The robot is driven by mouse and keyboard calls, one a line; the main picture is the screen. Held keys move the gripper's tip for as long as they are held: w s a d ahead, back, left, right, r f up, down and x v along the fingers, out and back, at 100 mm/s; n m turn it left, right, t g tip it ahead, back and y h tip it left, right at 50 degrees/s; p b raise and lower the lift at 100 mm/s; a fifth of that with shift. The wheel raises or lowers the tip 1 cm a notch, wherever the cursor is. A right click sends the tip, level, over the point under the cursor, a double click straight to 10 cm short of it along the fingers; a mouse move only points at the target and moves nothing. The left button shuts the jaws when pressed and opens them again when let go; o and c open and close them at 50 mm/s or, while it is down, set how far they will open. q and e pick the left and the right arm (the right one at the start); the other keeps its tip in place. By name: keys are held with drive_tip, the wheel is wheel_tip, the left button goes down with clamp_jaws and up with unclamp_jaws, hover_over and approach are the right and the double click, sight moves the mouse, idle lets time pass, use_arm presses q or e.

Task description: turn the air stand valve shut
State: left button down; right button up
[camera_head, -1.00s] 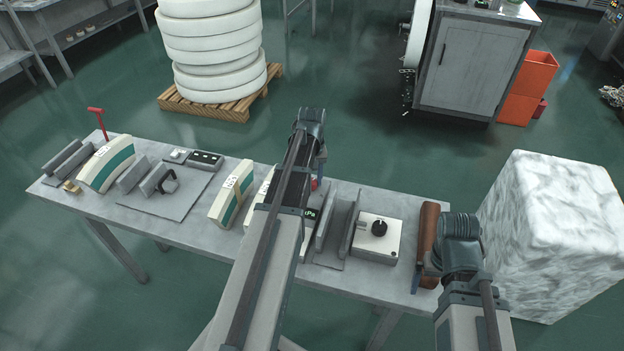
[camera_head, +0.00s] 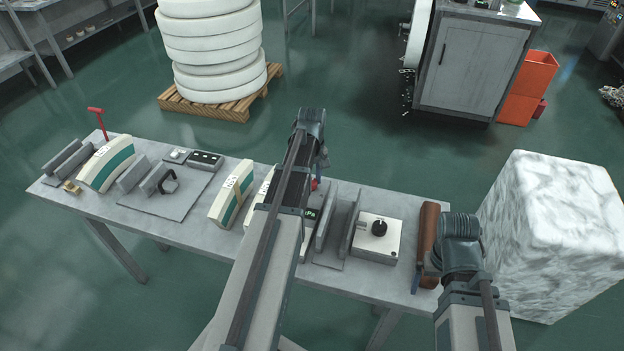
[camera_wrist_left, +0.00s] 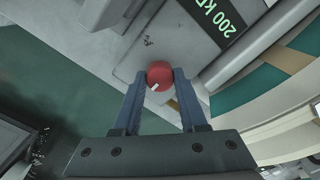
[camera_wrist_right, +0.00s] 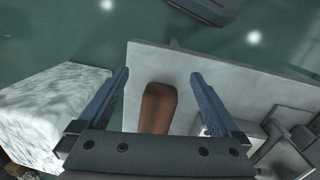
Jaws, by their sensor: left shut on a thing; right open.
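The valve is a round red knob (camera_wrist_left: 160,73) with a white mark pointing to the lower left in the left wrist view. It sits beside the air stand's display (camera_wrist_left: 219,18), which reads "200 KP" before it is cut off. In the head view only a bit of red knob (camera_head: 314,184) shows beside my left arm, which hides most of the stand. My left gripper (camera_wrist_left: 160,80) is shut on the knob, one finger on each side. My right gripper (camera_wrist_right: 159,76) is open and empty above the brown roller (camera_wrist_right: 157,108) at the table's right end.
A control box (camera_head: 375,245) with a black dial and grey upright plates (camera_head: 349,228) stand right of the air stand. A cream and green curved piece (camera_head: 231,195) stands to its left. A marbled white block (camera_head: 555,230) is beyond the table's right end.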

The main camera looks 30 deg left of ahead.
sight(312, 181)
use_arm(q)
drive_tip(key=shift+c, duration=2.2)
unclamp_jaws()
drive_tip(key=shift+r, duration=0.1)
use_arm(e)
drive_tip(key=shift+r, duration=0.1)
use_arm(q)
wheel_tip(312, 181, up, 14)
drive_tip(key=p, duration=1.4)
drive_tip(key=shift+f, duration=0.2)
use_arm(e)
wheel_tip(312, 181, up, 14)
drive_tip(key=shift+f, duration=0.2)
use_arm(q)
drive_tip(key=shift+f, duration=0.1)
use_arm(e)
drive_tip(key=shift+f, duration=0.15)
use_arm(q)
wheel_tip(312, 181, down, 13)
drive_tip(key=b, duration=1.3)
use_arm(e)
wheel_tip(312, 181, down, 13)
